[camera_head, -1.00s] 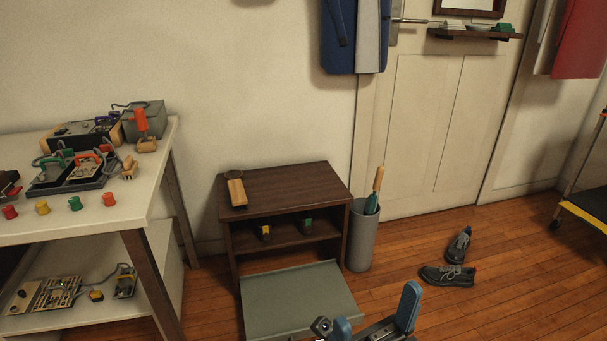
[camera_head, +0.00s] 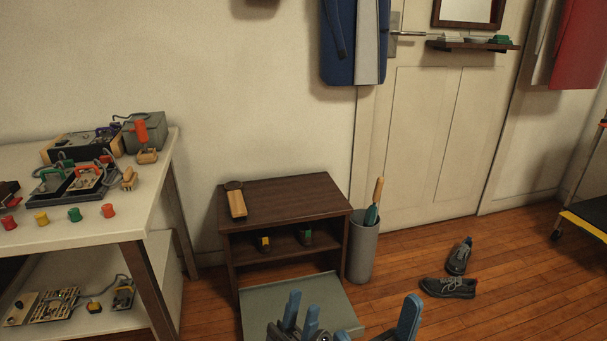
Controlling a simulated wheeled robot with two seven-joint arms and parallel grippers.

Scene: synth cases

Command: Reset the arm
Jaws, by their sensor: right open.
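My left gripper (camera_head: 302,310) shows at the bottom edge, in front of the grey pull-out panel of the brown cabinet. Its two blue fingers stand close together, and I cannot tell whether they are shut. My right gripper (camera_head: 376,325) is just to its right, low in the picture. Its blue fingers are wide apart with nothing seen between them. Most of both arms is below the picture.
The brown cabinet (camera_head: 285,197) with its grey panel (camera_head: 262,302) stands ahead by the wall. A white workbench (camera_head: 120,218) with devices is at left. A grey bin (camera_head: 362,250) and dark shoes (camera_head: 448,287) are at right. Open wood floor lies at the lower right.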

